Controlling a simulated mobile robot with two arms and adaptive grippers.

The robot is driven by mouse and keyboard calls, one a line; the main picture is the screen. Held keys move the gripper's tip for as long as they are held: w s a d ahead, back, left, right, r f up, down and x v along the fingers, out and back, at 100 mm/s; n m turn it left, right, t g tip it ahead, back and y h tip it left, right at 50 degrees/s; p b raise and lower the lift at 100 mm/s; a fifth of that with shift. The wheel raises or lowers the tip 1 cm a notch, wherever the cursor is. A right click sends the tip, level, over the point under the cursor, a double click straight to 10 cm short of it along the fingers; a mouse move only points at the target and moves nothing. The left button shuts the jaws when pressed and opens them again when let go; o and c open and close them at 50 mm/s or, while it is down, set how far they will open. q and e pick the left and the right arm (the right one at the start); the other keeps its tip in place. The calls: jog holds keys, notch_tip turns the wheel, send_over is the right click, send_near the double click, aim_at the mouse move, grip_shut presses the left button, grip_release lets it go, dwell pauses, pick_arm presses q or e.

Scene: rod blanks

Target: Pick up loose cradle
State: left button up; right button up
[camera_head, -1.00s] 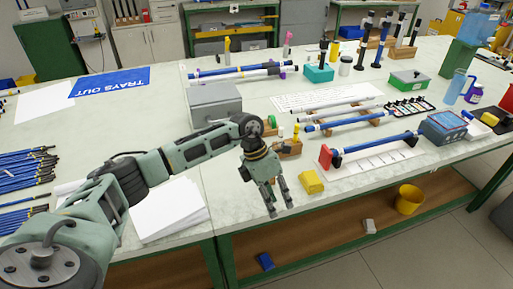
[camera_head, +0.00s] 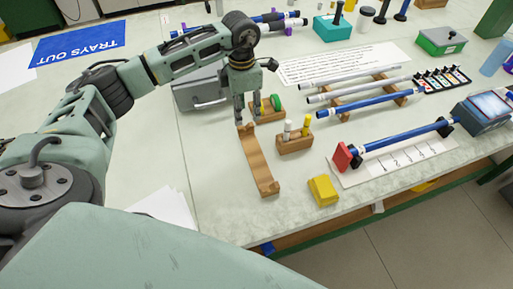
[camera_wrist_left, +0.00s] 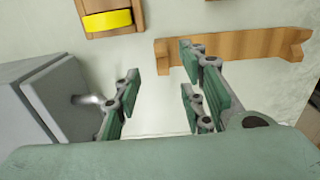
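The loose cradle is a long wooden piece (camera_head: 258,165) with raised ends, lying flat on the bench left of the yellow block in the head view. It also shows in the left wrist view (camera_wrist_left: 245,48) at the upper right, partly behind a finger. My left gripper (camera_head: 248,110) points down just above the cradle's far end. In the left wrist view my left gripper (camera_wrist_left: 160,90) has its fingers spread with nothing between them. I cannot tell whether a finger touches the cradle. My right gripper is not in view.
A grey box (camera_head: 200,92) stands close left of the gripper. Small wooden holders (camera_head: 294,144) with a green and a yellow item stand to the right. A yellow block (camera_head: 323,191) sits near the front edge. Blue and white rods rest on a rack (camera_head: 343,103). Bench left of the cradle is clear.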

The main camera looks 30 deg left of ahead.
aim_at(246, 128)
pick_arm(q)
notch_tip(246, 128, down, 3)
jog(key=shift+s+r+p, duration=0.1)
jog(key=shift+s+p, duration=0.05)
jog(key=shift+p, duration=0.35)
notch_tip(246, 128, down, 4)
jog(key=shift+d+r+p, duration=0.1)
jog(key=shift+d+p, duration=0.05)
jog(key=shift+p, duration=0.45)
jog(key=shift+f, duration=0.4)
jog(key=c, duration=0.8)
grip_shut()
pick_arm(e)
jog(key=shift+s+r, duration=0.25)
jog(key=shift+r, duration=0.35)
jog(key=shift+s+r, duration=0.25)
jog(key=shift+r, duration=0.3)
